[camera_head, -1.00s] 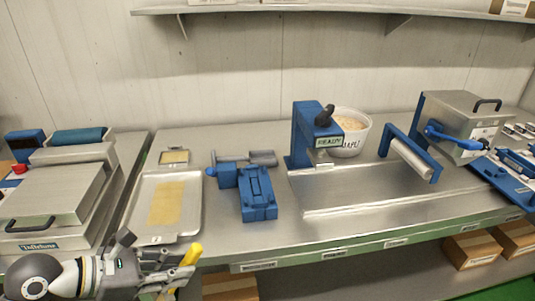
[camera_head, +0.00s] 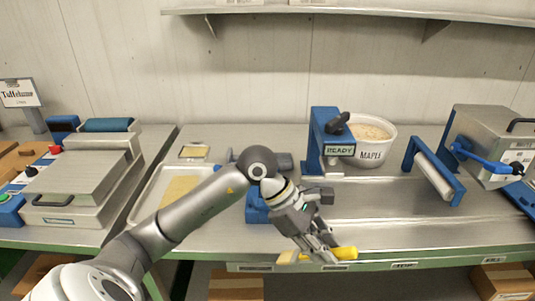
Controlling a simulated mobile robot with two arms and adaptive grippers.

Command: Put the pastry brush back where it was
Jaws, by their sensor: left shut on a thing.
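My left gripper (camera_head: 318,243) reaches in from the left over the front edge of the bench. It is shut on a yellow-handled tool, which I take to be the pastry brush (camera_head: 344,253). The yellow handle sticks out to the right of the fingers, and a little yellow shows to their left. The bristles cannot be made out. A blue fixture (camera_head: 256,212) on the bench is mostly hidden behind my left wrist. My right gripper is not in view.
A tray with a tan sheet (camera_head: 180,188) lies left of my arm. The blue READY stand (camera_head: 321,135) and the MAPLE tub (camera_head: 371,142) stand behind right. A roller frame (camera_head: 434,170) is further right. Bare steel bench (camera_head: 385,210) lies between. A shelf (camera_head: 350,12) hangs above.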

